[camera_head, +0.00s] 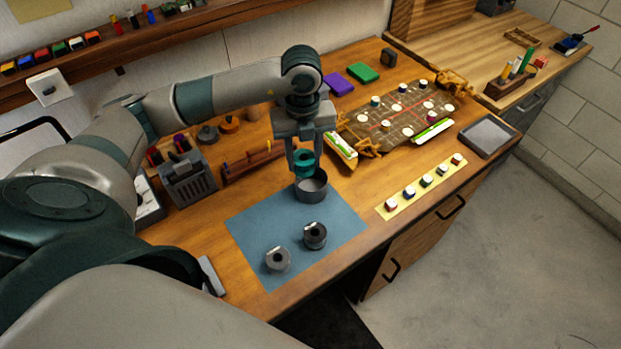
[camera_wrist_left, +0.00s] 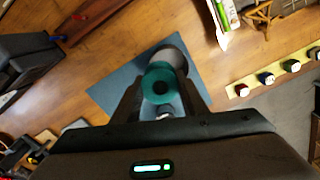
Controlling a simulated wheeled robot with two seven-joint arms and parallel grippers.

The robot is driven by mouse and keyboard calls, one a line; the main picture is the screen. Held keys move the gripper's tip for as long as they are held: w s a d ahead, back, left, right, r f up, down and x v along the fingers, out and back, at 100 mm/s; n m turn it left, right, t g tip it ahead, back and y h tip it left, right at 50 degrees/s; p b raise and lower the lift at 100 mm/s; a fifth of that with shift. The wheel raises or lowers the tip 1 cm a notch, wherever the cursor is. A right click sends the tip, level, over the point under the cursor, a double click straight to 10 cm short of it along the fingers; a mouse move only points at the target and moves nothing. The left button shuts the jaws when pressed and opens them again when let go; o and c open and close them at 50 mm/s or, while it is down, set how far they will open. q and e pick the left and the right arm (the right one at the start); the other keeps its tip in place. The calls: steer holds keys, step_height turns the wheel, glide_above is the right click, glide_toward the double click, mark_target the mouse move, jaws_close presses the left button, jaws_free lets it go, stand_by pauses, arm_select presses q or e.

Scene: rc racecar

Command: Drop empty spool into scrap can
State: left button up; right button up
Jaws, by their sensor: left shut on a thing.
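My left gripper (camera_head: 304,158) is shut on a teal spool (camera_head: 304,162) and holds it above the grey scrap can (camera_head: 312,188). The can stands upright at the back edge of the blue mat, and its open top shows partly below the spool. In the left wrist view the teal spool (camera_wrist_left: 160,84) sits between the two fingers. The grey can (camera_wrist_left: 172,58) shows partly behind it, with the spool covering some of it. My right gripper is not in view.
Two dark and grey spools, one dark (camera_head: 315,235) and one grey (camera_head: 278,260), stand on the blue mat (camera_head: 250,230). A yellow strip (camera_head: 388,211) with several small pots lies to the right. A grey slotted box (camera_head: 188,180) is at left.

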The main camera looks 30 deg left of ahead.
arm_select(q)
steer(key=o, duration=1.1)
steer(key=shift+r, duration=0.4)
step_height(320, 180, up, 17)
steer(key=b, duration=0.4)
steer(key=shift+f, duration=0.2)
stand_by(0.3)
